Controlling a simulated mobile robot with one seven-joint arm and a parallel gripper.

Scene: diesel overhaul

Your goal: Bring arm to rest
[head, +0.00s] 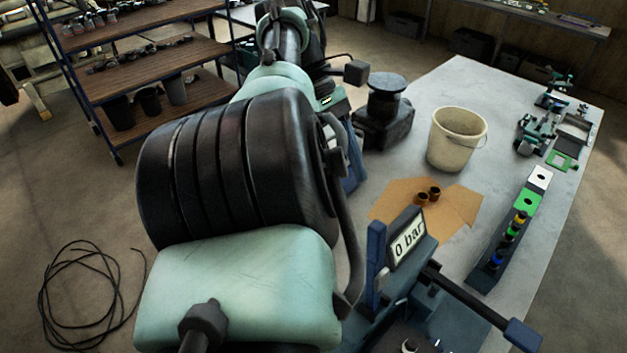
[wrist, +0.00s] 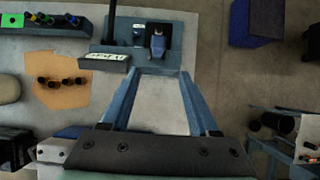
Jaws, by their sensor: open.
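My arm fills the middle of the head view, with pale green links and a thick black ribbed joint. It reaches over the bench from the left and hides part of it. My gripper (wrist: 161,78) shows in the wrist view, with its two blue fingers spread apart and nothing between them. Bare grey bench top (wrist: 160,105) shows between the fingers. I cannot make out the gripper clearly in the head view.
A blue test stand with a "0 bar" display (head: 408,240) stands at the near bench edge. The bench (head: 500,110) holds a cream bucket (head: 455,142), brown cardboard (head: 455,205) with small brown parts, and a blue rack (head: 487,272). Shelves (head: 150,55) stand left.

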